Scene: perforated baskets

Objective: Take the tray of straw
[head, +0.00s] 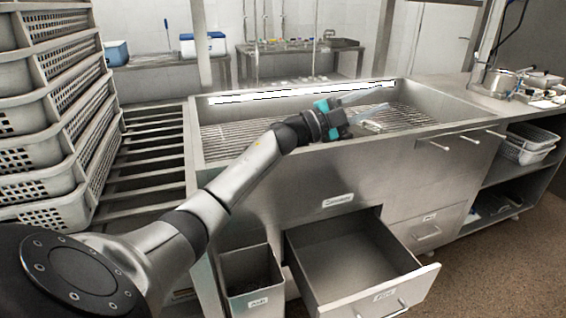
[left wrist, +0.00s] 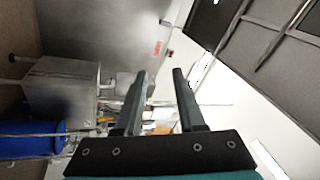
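I cannot make out a tray of straw in either view. My left gripper (head: 385,99) reaches out over the metal trough (head: 258,197) of the steel counter, its fingers pointing right above the grating. In the left wrist view my left gripper (left wrist: 160,73) has its two dark fingers apart, with nothing between them. Behind them is a blurred part of the room. My right gripper is in neither view.
A tall stack of perforated baskets (head: 35,145) stands at the left, beside a slatted rack (head: 150,150). An empty drawer (head: 345,262) is pulled out below the trough, next to a small open bin (head: 250,280). Smaller baskets (head: 527,143) sit on a right-hand shelf.

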